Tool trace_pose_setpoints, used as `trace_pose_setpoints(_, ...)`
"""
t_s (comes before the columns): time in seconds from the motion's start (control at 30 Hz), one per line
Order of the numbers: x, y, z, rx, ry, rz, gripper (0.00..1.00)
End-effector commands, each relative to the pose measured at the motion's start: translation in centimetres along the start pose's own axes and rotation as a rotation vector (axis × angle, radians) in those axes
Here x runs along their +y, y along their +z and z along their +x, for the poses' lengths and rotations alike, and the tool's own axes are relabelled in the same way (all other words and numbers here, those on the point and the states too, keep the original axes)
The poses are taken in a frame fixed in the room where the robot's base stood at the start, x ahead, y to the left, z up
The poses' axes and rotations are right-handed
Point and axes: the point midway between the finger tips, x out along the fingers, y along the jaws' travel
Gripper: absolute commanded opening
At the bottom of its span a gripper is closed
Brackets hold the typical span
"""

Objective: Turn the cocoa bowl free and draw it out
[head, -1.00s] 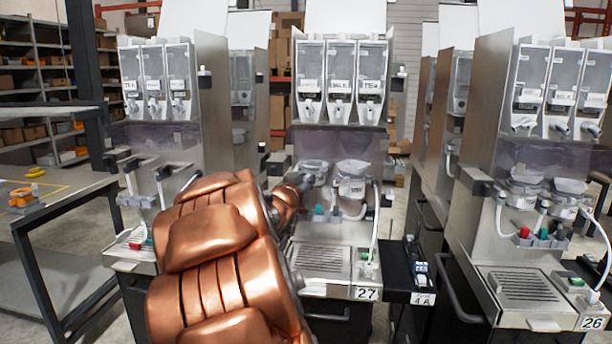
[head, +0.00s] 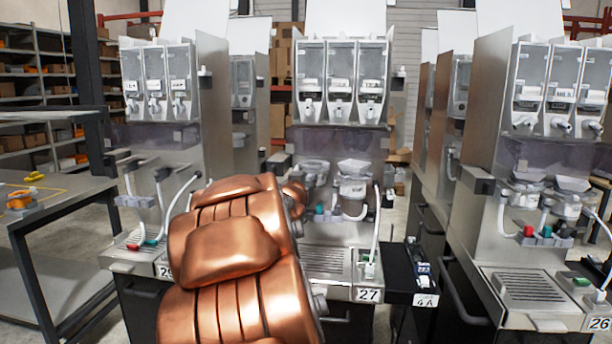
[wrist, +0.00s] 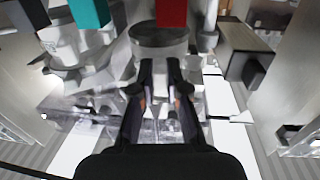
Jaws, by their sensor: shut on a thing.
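In the wrist view my gripper (wrist: 160,68) is shut on a grey, round bowl (wrist: 160,42), with its two dark fingers at the bowl's near side. I take this to be the cocoa bowl, but I see no readable label on it. A red block shows just beyond it. In the head view a bowl (head: 314,168) shows at the left of station 27's bowl row, partly behind my copper arm, which hides my gripper. A second bowl (head: 353,182) with a white body sits to its right. I cannot tell whether the held bowl is still seated.
Three canisters (head: 341,84) hang above the bowls, and a drip tray (head: 326,261) lies below. A white hose (head: 377,225) runs down at the right. Station 26 (head: 530,292) stands to the right, and a grey table (head: 60,195) to the left.

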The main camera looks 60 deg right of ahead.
Motion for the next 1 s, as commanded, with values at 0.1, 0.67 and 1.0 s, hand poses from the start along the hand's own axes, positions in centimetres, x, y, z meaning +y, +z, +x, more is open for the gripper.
trace_pose_setpoints(0.1,0.30,-0.31,0.14,0.010,-0.002,0.004,0.00)
trace_pose_setpoints(0.67,0.40,-0.22,0.19,0.008,-0.041,0.003,0.00)
trace_pose_setpoints(1.0,0.65,-0.26,0.12,0.009,-0.060,0.001,0.00)
